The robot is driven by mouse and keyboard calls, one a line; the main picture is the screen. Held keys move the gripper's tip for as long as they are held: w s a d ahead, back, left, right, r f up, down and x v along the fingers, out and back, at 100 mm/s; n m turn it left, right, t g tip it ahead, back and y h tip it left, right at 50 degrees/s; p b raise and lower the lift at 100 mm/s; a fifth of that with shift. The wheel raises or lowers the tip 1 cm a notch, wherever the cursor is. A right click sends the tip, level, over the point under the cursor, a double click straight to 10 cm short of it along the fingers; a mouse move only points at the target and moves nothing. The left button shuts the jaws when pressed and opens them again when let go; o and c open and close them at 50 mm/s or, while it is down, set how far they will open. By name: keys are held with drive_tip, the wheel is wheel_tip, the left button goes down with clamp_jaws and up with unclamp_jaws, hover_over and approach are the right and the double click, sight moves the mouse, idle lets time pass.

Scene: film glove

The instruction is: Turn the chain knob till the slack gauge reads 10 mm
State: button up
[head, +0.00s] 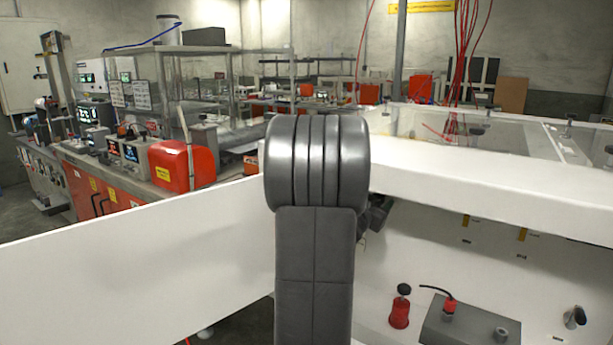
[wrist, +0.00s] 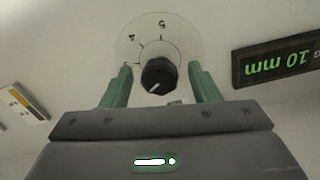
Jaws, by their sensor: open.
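The chain knob (wrist: 158,76) is black and round with a white pointer line, set on a pale round dial (wrist: 178,42) with printed numbers. In the wrist view it sits between the two green fingers of my gripper (wrist: 160,84). The fingers are open, one on each side, with a visible gap to the knob. The slack gauge (wrist: 278,60) is a dark display at the right, seen upside down. Its green digits read 10 mm; its right edge is cut off. In the head view, my arm hides the knob and most of the gripper.
A yellow-marked plate (wrist: 24,103) is at the left in the wrist view. In the head view, a white panel (head: 140,265) stands at the left. A red fitting (head: 400,312) and a grey box (head: 470,322) are inside the white enclosure at the lower right.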

drive_tip(key=v, duration=1)
drive_tip(key=shift+s+a, duration=0.25)
drive_tip(key=shift+s, duration=0.05)
